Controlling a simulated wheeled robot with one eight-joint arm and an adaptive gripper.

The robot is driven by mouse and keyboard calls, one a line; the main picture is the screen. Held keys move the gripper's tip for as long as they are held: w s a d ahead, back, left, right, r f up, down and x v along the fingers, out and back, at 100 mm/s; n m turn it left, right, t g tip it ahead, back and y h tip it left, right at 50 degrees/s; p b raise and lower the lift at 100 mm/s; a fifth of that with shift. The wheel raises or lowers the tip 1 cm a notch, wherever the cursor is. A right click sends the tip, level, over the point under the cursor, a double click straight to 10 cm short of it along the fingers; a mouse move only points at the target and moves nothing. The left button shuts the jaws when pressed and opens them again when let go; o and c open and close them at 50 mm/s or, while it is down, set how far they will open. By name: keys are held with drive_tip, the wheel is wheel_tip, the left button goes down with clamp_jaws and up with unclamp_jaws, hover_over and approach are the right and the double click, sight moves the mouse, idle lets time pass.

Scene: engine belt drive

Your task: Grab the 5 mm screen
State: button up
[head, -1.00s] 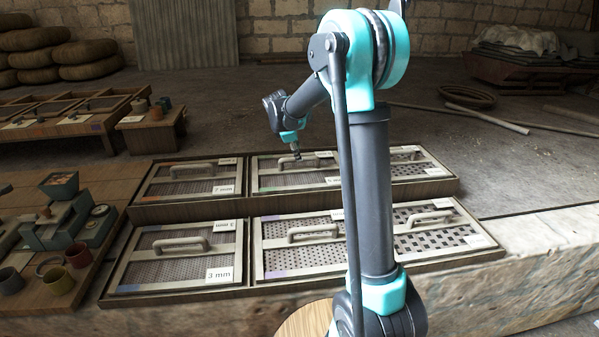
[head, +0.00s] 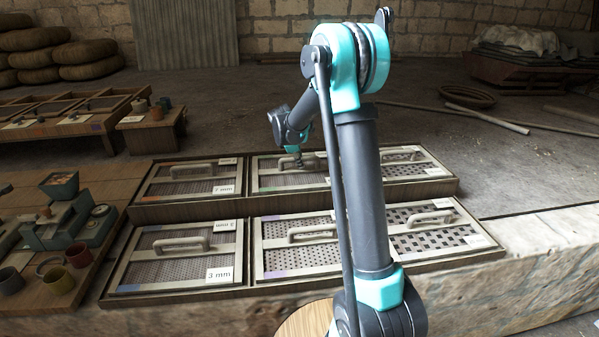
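Framed mesh screens with bar handles lie in two rows of wooden trays. I cannot read a 5 mm label on any of them. The front left screen (head: 165,270) reads 3 mm. The back middle screen (head: 275,181), front middle screen (head: 290,262), front right screen (head: 425,240) and back right screen (head: 405,170) have labels hidden or unreadable. My gripper (head: 299,160) is over the back middle screen, close to its handle. It is small and dark, so its opening and any contact cannot be told.
My arm hides parts of the middle and right screens. A bench (head: 70,118) with more frames stands at the back left. A grey-green device (head: 65,215) and several small cups stand at the left. Poles lie on the floor behind at the right.

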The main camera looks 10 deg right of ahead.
clamp_jaws()
idle(0.3)
